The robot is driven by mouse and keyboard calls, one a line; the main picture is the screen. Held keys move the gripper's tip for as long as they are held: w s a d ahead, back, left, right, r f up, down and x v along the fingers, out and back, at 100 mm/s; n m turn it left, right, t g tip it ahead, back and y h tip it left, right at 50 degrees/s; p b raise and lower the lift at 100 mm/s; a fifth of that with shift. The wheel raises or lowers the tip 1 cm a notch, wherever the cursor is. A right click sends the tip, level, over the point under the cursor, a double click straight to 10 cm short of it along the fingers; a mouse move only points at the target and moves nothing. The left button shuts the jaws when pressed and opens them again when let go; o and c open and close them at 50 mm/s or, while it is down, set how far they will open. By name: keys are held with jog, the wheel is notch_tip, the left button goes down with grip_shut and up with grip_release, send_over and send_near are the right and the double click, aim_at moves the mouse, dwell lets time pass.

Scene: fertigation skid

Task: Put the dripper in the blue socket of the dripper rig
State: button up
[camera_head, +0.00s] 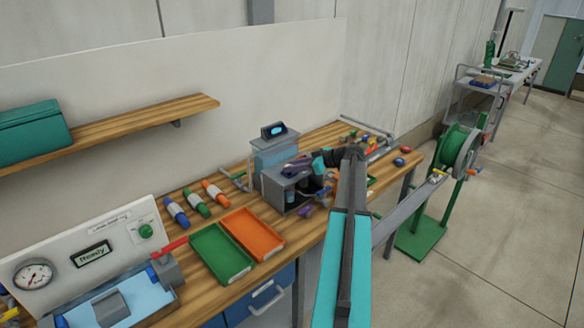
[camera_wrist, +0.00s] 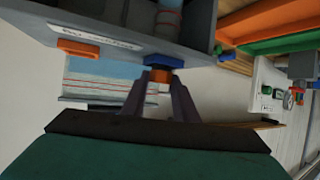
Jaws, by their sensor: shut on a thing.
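In the wrist view, the dripper (camera_wrist: 158,76), with an orange band, is between the two grey-purple fingers of my gripper (camera_wrist: 160,92). My gripper is shut on it. The blue socket (camera_wrist: 163,61) on the grey dripper rig (camera_wrist: 195,30) lies directly in line with the dripper's far end. The two look touching or very close; I cannot tell whether the dripper is inside the socket. An orange socket (camera_wrist: 77,46) is to the left on the rig. In the head view, my gripper (camera_head: 294,167) is at the top of the rig (camera_head: 290,201); the dripper is not distinct there.
A green tray (camera_head: 220,275) and an orange tray (camera_head: 276,249) lie left of the rig on the wooden bench. Several coloured cylinders (camera_head: 197,204) lie behind them. A panel with a gauge (camera_head: 33,274) stands at lower left. A green hose reel (camera_head: 456,150) stands right of the bench.

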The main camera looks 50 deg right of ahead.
jog(key=shift+f, duration=0.1)
jog(key=o, duration=1)
jog(key=b+v, duration=0.4)
jog(key=v, duration=0.8)
dwell(0.5)
